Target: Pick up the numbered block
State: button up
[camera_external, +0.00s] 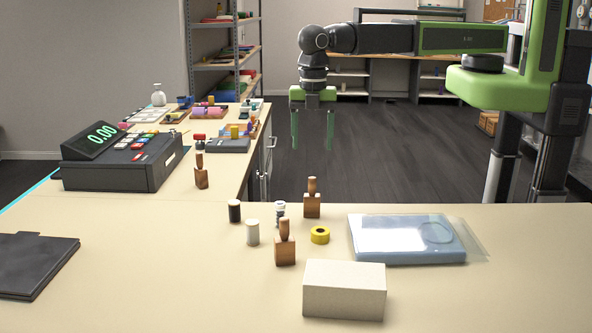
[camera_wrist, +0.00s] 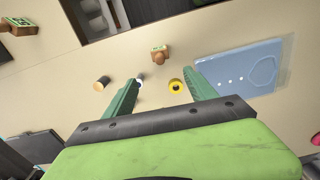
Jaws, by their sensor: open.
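My gripper (camera_external: 312,143) hangs in the air past the far side of the table in the external view, its two green fingers apart and empty. In the wrist view the fingers (camera_wrist: 164,80) are spread. Similar wooden blocks stand nearer (camera_external: 285,249) and by the register (camera_external: 201,174).
A yellow tape roll (camera_external: 320,235), a black spool (camera_external: 235,212), a white spool (camera_external: 252,232) and a small metallic item (camera_external: 280,210) stand near the blocks. A blue case (camera_external: 407,240) lies to the right, a pale box (camera_external: 345,290) in front. A cash register (camera_external: 120,160) is left.

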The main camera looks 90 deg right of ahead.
aim_at(312, 195)
notch_tip(312, 195, down, 13)
jog(key=b, duration=1.2)
jog(key=shift+r, duration=0.15)
jog(key=shift+d+r, duration=0.1)
jog(key=f+b, duration=0.5)
jog(key=shift+d+f+b, duration=0.2)
jog(key=shift+f+b, duration=0.05)
jog(key=shift+b, duration=0.1)
jog(key=shift+r, duration=0.2)
jog(key=shift+c, duration=0.3)
grip_shut()
jog(key=shift+r, duration=0.1)
